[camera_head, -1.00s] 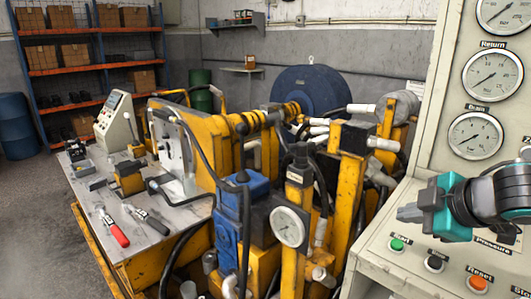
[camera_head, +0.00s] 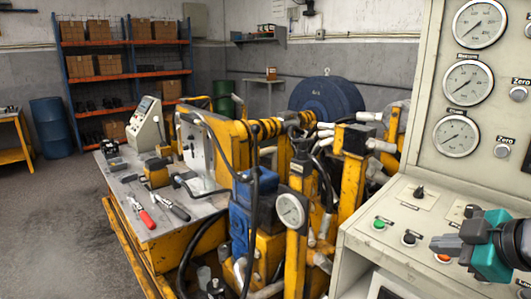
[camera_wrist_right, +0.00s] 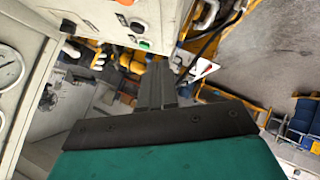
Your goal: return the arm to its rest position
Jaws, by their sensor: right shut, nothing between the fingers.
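My right gripper (camera_head: 440,245) is at the right edge of the head view, in front of the control panel's sloped button face (camera_head: 400,215). Its teal body and dark wrist come in from the right. Its grey fingers point left, are shut and hold nothing. In the right wrist view the closed fingers (camera_wrist_right: 157,88) stick out from the teal housing, and the panel shows at upper left. The gripper hides part of the panel's lower right buttons. My left gripper is not in view.
The panel's upright face carries several gauges (camera_head: 457,136) close to my right arm. The yellow hydraulic machine (camera_head: 297,225) fills the middle. A workbench (camera_head: 165,225) with hand tools stands left of it. Shelves (camera_head: 128,75) and a blue barrel (camera_head: 50,127) stand behind; the left floor is clear.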

